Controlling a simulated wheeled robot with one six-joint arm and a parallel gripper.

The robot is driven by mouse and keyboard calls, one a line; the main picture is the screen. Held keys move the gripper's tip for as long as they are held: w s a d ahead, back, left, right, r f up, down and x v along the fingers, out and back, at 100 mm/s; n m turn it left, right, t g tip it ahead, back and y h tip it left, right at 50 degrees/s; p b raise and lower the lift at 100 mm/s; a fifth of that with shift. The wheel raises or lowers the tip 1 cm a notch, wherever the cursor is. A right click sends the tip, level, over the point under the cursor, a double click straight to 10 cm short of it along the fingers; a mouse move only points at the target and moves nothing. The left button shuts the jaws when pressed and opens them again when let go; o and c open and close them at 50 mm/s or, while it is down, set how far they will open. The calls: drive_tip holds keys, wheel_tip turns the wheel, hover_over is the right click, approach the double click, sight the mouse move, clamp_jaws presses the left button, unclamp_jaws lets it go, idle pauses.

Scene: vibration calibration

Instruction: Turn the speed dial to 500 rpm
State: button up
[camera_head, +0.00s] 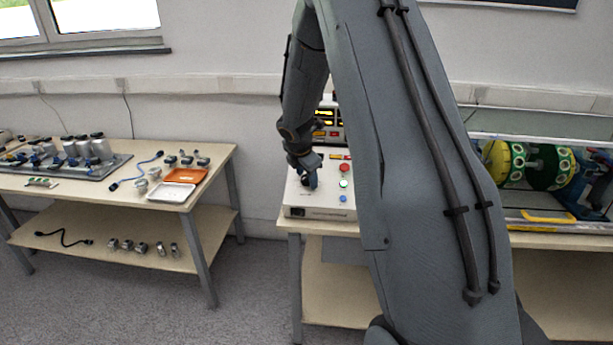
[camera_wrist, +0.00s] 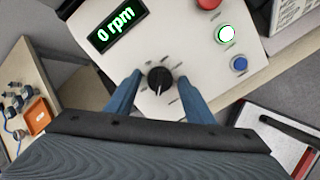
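The speed dial (camera_wrist: 159,79) is a round black knob with a white pointer line, on the pale top of the control box (camera_wrist: 80,28). Tick marks surround it. The display (camera_wrist: 117,26) above it reads 0 rpm in green. My gripper (camera_wrist: 160,88) is open, with its two blue fingers on either side of the dial and gaps between them and the knob. In the head view my gripper (camera_head: 309,180) is over the left part of the control box (camera_head: 320,212), and it hides the dial there.
Beside the dial are a red button (camera_wrist: 208,3), a lit green button (camera_wrist: 226,34) and a blue button (camera_wrist: 239,64). A left table (camera_head: 120,199) carries tools and an orange tray (camera_head: 186,175). A machine with yellow and green discs (camera_head: 497,163) stands at the right.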

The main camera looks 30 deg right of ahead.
drive_tip(key=c, duration=0.9)
drive_tip(key=shift+o, duration=0.2)
